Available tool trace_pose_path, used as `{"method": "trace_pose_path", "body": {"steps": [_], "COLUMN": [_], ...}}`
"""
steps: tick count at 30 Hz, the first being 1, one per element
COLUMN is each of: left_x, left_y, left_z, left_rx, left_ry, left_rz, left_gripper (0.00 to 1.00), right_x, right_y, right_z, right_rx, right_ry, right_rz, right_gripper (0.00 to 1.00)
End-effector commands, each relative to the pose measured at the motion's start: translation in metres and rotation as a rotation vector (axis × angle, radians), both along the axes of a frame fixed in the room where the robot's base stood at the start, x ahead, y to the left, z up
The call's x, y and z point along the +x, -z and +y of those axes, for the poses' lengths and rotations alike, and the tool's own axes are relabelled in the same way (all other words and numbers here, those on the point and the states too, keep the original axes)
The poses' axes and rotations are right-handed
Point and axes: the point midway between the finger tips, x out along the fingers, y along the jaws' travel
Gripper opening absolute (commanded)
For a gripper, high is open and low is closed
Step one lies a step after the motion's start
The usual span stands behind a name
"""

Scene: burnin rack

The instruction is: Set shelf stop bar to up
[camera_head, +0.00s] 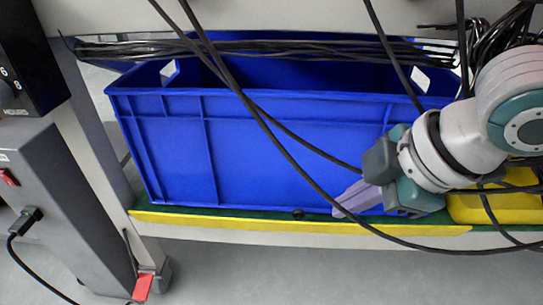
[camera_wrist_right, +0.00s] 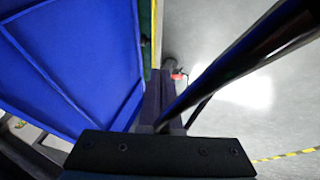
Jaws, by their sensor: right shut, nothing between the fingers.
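A yellow bar (camera_head: 250,222) runs along the front edge of the green shelf; I take it for the stop bar. It looks low, below the blue crate's front, though its exact angle is hard to tell. Its strip also shows in the wrist view (camera_wrist_right: 154,45). A small black knob (camera_head: 298,213) sits at the shelf edge near its middle. My right gripper (camera_head: 342,207) is shut and empty, its fingers pointing down-left at the shelf edge, right of the knob. In the wrist view the fingers (camera_wrist_right: 158,95) point along the bar; contact cannot be told. My left gripper is not in view.
The blue crate (camera_head: 260,150) fills the shelf behind the bar. Black cables (camera_head: 285,155) hang across the front and past my right gripper. A yellow object (camera_head: 495,207) is at right. A grey cabinet (camera_head: 60,210) and red pedal (camera_head: 142,287) are at left. The floor in front is clear.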

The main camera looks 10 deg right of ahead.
Motion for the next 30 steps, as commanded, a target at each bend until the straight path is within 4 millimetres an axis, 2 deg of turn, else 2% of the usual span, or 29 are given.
{"method": "trace_pose_path", "body": {"steps": [5,16,21,30], "left_x": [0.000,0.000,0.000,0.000], "left_y": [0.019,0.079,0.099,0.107], "left_z": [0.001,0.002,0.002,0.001], "left_rx": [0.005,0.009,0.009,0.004], "left_ry": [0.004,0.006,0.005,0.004], "left_rz": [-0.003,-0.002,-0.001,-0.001], "left_gripper": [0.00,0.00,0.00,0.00], "right_x": [0.009,0.042,0.065,0.076], "right_y": [0.023,0.094,0.101,0.102], "right_z": [0.007,0.028,0.023,0.021], "right_rx": [0.001,0.001,0.000,0.001], "right_ry": [0.001,0.000,0.002,0.001], "right_rz": [0.000,0.000,-0.002,0.001], "right_gripper": [0.00,0.00,0.00,0.00]}}
